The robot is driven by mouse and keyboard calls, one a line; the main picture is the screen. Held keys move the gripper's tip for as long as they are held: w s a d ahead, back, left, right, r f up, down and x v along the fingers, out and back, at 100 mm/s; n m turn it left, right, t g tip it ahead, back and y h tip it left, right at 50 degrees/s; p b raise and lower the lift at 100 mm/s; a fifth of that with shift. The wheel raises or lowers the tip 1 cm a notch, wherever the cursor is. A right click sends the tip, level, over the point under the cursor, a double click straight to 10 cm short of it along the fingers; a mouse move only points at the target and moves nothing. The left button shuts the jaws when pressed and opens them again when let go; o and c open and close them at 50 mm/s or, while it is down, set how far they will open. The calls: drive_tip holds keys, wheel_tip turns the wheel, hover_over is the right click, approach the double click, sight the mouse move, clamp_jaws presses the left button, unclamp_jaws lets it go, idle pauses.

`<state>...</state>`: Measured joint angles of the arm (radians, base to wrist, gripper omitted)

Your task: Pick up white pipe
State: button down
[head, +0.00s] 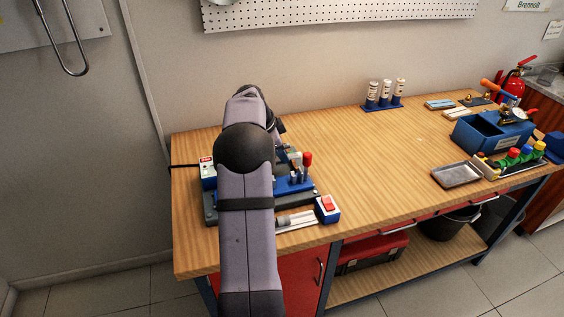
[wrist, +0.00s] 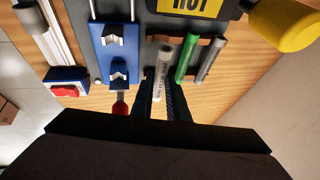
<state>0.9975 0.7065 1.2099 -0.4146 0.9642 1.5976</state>
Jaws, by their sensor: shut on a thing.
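The white pipe (wrist: 163,68) is a short pale tube in the middle of the wrist view, with small print on its side. My gripper (wrist: 162,92) is shut on the pipe near its lower end in that view. Beside it on the right lie a green tube (wrist: 187,58) and a grey tube (wrist: 210,60) across a brown rack (wrist: 219,43). Whether the white pipe still touches the rack cannot be told. In the head view my arm hides the gripper and the white pipe.
A blue fixture (wrist: 118,50) with metal V-blocks stands left of the pipe; a red-switch box (head: 327,209) sits near the bench's front edge. A yellow knob (wrist: 287,23) is at the upper right. The bench middle (head: 360,150) is clear; a blue bin (head: 490,133) stands right.

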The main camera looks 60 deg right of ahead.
wheel_tip(320, 180, up, 7)
drive_tip(key=shift+f+b, duration=0.15)
drive_tip(key=shift+b, duration=0.2)
